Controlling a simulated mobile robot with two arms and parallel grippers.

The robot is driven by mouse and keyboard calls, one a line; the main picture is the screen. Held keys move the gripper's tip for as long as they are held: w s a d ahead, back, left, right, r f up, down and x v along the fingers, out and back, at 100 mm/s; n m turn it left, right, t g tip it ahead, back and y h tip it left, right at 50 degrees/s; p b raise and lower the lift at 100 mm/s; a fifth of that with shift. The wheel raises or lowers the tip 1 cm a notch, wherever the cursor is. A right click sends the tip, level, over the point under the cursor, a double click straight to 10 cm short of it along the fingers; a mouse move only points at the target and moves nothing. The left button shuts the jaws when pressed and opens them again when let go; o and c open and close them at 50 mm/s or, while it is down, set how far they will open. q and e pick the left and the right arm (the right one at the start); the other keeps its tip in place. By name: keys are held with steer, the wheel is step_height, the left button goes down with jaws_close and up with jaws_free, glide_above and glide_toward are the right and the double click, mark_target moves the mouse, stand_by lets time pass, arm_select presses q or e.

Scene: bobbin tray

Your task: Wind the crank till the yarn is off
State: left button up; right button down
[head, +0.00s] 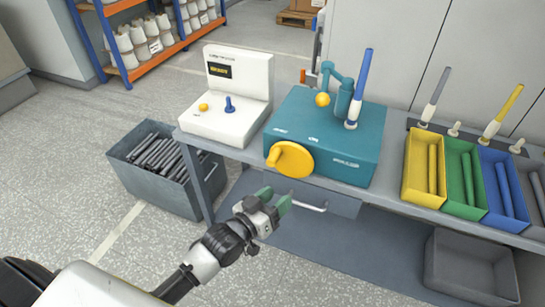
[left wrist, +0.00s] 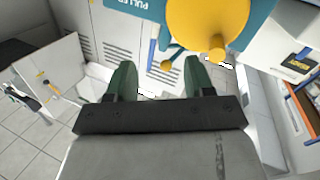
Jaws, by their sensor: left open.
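The yellow crank disc (head: 290,160) sits on the front of a teal puller box (head: 335,130). Its round knob sticks out at the disc's left side in the head view. In the left wrist view the crank (left wrist: 205,22) is large at the top, with the knob beyond my fingers. A blue bobbin (head: 360,85) with a white lower part stands upright on the box, beside a teal arm with an orange ball (head: 322,99). How much yarn it carries is unclear. My left gripper (head: 276,198) is open and empty, below and in front of the crank, not touching it.
A white console (head: 228,90) with a small display stands left of the puller. Yellow, green, blue and grey bins (head: 424,170) stand at right. A drawer handle (head: 310,206) is near my gripper. A dark crate (head: 130,160) of rods stands on the floor at left.

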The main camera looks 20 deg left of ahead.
arm_select(q)
steer(key=r+n, duration=0.1)
steer(key=n, duration=0.4)
steer(key=n+t+y+p, duration=0.15)
steer(key=n+y, duration=0.45)
steer(key=n, duration=2.5)
glide_toward(273, 158)
steer(key=w+f, duration=0.1)
steer(key=w, duration=1)
steer(key=c, duration=0.9)
steer(key=shift+m, duration=0.3)
